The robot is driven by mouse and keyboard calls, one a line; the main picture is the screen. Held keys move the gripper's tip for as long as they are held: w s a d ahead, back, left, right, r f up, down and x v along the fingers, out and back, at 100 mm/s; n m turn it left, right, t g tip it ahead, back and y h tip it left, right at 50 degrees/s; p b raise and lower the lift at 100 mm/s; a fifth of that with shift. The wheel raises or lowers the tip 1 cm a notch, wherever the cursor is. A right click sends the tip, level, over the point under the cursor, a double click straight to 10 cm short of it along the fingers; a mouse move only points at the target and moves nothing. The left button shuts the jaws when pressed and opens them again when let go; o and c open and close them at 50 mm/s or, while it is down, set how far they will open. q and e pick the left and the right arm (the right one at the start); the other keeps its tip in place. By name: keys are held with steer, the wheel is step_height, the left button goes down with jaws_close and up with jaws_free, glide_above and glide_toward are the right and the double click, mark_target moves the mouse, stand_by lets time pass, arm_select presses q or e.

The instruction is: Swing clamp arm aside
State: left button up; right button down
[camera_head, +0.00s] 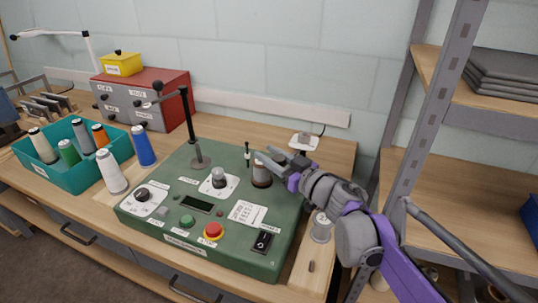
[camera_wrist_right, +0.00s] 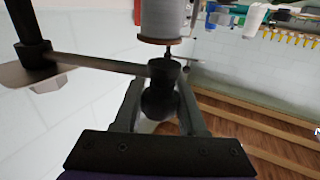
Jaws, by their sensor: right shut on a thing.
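My right gripper (camera_head: 262,157) reaches in from the right over the back right of the green machine (camera_head: 160,205). In the right wrist view, the gripper (camera_wrist_right: 160,98) is shut on a black ball knob (camera_wrist_right: 159,102). A thin metal clamp arm (camera_wrist_right: 100,63) runs left from the knob to a black post (camera_wrist_right: 27,30). A grey spool (camera_wrist_right: 165,18) with a brownish rim is just beyond the knob. In the head view the spool (camera_head: 261,178) stands under the fingertips, and the gripper hides most of the clamp arm. My left gripper is not in view.
A tall black post (camera_head: 188,115) with a side arm stands at the machine's back left. A teal bin (camera_head: 70,183) of thread spools, loose white (camera_head: 111,172) and blue (camera_head: 143,146) spools, and a red-and-grey drawer box (camera_head: 143,98) are to the left. A grey spool (camera_head: 321,228) stands right of the machine.

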steer(key=shift+c, duration=2.4)
jaws_free()
steer(key=shift+r, duration=0.15)
step_height(320, 180, up, 10)
steer(key=p, duration=0.2)
